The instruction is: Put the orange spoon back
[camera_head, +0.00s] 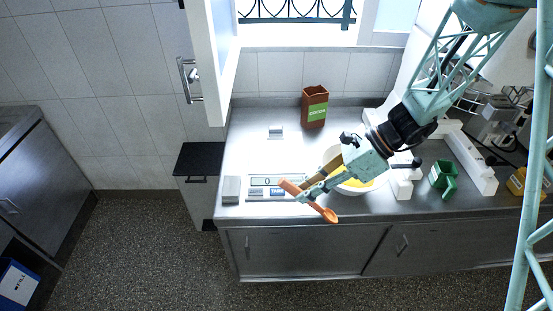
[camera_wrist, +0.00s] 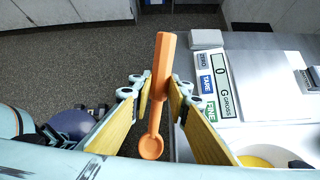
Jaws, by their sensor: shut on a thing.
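The orange spoon (camera_head: 330,215) is held in my gripper (camera_head: 302,190) above the front edge of the counter. In the head view its bowl points to the lower right and its thick handle to the upper left. In the wrist view the spoon (camera_wrist: 165,70) stands between the two yellow-padded fingers of my gripper (camera_wrist: 160,88), with the handle toward the top and the round bowl toward the bottom. The fingers are closed in on its middle. No holder for the spoon can be made out.
A scale (camera_head: 270,193) with a display lies left of my gripper. A white bowl (camera_head: 352,188) with yellow contents sits partly hidden under my arm. A brown cocoa box (camera_head: 315,106) stands at the back.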

